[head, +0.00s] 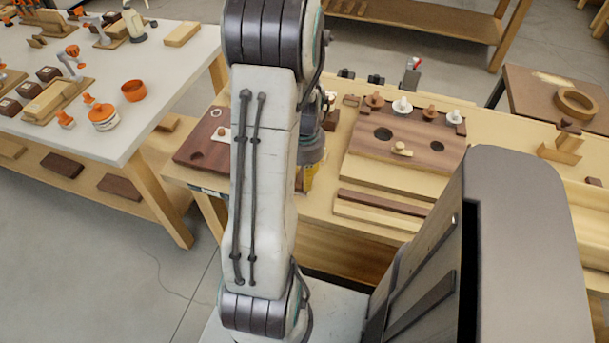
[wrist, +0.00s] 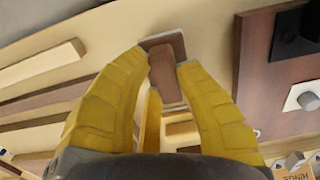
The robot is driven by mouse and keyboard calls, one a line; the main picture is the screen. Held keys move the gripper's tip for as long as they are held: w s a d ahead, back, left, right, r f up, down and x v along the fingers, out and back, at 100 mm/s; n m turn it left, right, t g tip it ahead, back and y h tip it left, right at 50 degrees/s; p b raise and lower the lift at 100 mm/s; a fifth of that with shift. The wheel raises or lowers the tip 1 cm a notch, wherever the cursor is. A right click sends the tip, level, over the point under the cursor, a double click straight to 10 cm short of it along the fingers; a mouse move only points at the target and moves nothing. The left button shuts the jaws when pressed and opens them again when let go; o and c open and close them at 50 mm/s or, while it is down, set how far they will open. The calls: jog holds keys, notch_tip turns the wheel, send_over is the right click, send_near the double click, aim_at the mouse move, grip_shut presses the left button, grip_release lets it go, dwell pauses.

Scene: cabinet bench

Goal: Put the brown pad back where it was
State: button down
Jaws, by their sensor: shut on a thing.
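In the head view my gripper (head: 307,180) points down at the bench, mostly behind my arm, and the pad is hidden there. I cannot tell whether the pad touches the bench.
A dark board (head: 205,143) lies left of my gripper. A brown board with holes and knobs (head: 385,140) lies to the right, with wooden strips (head: 380,207) in front of it. The wrist view shows strips (wrist: 40,65) at left and a dark board (wrist: 268,85) at right.

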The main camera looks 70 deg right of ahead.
jog(key=shift+f, duration=0.6)
jog(key=shift+f, duration=0.15)
jog(key=c, duration=1)
grip_release()
jog(key=shift+c, duration=0.2)
notch_tip(320, 180, up, 12)
jog(key=shift+w+r+b, duration=0.15)
jog(key=shift+r+b, duration=0.05)
jog(key=shift+b, duration=0.1)
